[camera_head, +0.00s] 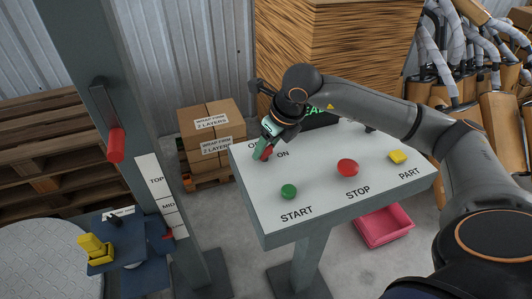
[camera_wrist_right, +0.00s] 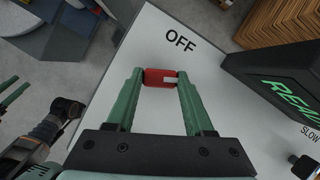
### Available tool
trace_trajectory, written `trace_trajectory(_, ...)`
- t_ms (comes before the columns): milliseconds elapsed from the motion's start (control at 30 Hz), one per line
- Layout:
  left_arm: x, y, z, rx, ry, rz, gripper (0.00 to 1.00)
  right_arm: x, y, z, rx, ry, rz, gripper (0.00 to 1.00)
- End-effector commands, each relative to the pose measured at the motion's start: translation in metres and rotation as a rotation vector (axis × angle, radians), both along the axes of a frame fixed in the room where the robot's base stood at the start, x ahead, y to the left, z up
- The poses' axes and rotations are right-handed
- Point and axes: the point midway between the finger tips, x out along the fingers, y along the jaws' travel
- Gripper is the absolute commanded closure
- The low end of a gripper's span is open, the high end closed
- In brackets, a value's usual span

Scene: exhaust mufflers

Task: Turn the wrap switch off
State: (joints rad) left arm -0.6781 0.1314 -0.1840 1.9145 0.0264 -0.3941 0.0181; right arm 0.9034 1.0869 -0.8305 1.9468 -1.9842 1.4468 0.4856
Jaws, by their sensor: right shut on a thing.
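The red wrap switch knob (camera_head: 266,153) is on the white sloped panel (camera_head: 325,204), between the OFF label, partly covered, and the ON label (camera_head: 283,154). In the right wrist view the knob (camera_wrist_right: 160,77) lies crosswise, with a white mark near its right end; OFF (camera_wrist_right: 181,41) is above it and ON is hidden. My right gripper (camera_head: 264,150) is shut on the knob, a green finger at each end. Green fingers at the left edge of the right wrist view look like my left gripper (camera_wrist_right: 9,92), cut off; its opening is unclear.
The panel also has a green START button (camera_head: 288,191), a red STOP button (camera_head: 348,168) and a yellow PART button (camera_head: 397,157). A dark display (camera_wrist_right: 290,75) stands close beside the knob. A grey post (camera_head: 125,130) rises at left. A pink bin (camera_head: 384,226) is below.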

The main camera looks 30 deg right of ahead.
Motion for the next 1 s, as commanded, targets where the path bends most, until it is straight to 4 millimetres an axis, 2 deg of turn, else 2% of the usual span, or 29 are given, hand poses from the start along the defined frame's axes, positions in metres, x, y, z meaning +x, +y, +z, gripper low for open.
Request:
trace_trajectory(100, 0.000, 0.000, -0.012, 0.000, 0.001, 0.000, 0.50, 0.001, -0.001, -0.003, 0.001, -0.002, 0.108, 1.00)
trace_trajectory(400, 0.000, 0.000, -0.022, 0.000, 0.001, 0.000, 0.50, 0.002, -0.003, 0.000, 0.002, -0.002, 0.390, 1.00)
trace_trajectory(1000, -0.001, -0.002, -0.023, -0.001, 0.006, -0.003, 0.50, 0.004, -0.004, 0.001, 0.001, -0.002, 0.923, 1.00)
